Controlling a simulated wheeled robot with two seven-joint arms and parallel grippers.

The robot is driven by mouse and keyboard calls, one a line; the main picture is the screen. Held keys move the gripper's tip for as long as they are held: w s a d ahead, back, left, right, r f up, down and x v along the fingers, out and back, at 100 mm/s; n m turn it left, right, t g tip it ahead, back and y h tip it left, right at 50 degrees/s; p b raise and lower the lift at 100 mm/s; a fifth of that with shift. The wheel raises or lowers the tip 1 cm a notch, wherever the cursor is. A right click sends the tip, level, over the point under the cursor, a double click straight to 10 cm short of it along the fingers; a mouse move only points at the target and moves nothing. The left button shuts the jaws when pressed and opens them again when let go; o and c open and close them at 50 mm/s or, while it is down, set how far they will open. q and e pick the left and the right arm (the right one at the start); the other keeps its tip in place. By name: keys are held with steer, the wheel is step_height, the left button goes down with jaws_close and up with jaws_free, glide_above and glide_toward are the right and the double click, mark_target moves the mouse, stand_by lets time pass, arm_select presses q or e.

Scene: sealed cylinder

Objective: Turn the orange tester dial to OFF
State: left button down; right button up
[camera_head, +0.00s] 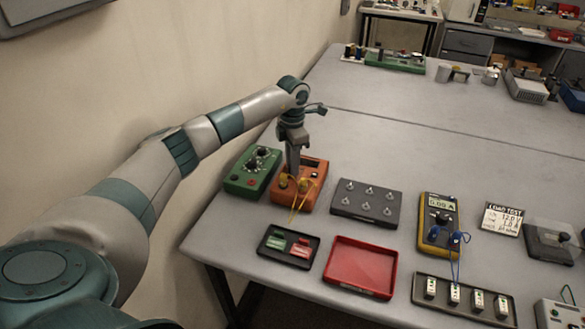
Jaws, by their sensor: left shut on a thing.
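The orange tester (313,168) sits on the grey table, right of a green box with dials. My left gripper (293,172) points straight down over the orange tester, with its fingertips at the tester's top face. It is shut on a small part there, which I take to be the dial; the fingers hide it, so its pointer and any OFF mark cannot be read. Yellow plugs and leads (297,203) show at the tester's front, close to the fingers. My right gripper is not in view.
The green box (252,170) stands close on the left. A dark panel with several knobs (345,208) is on the right. A black tray (268,252), a red tray (338,285) and a yellow meter (425,238) lie nearer.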

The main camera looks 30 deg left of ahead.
arm_select(q)
steer(key=shift+n+b, duration=0.45)
steer(key=shift+n, duration=0.45)
steer(key=shift+r, duration=0.1)
steer(key=c, duration=1.5)
jaws_free()
steer(key=shift+c, duration=0.2)
step_height(320, 180, up, 17)
steer(key=b, duration=0.5)
steer(key=shift+r+b, duration=0.2)
steer(key=shift+b, duration=0.15)
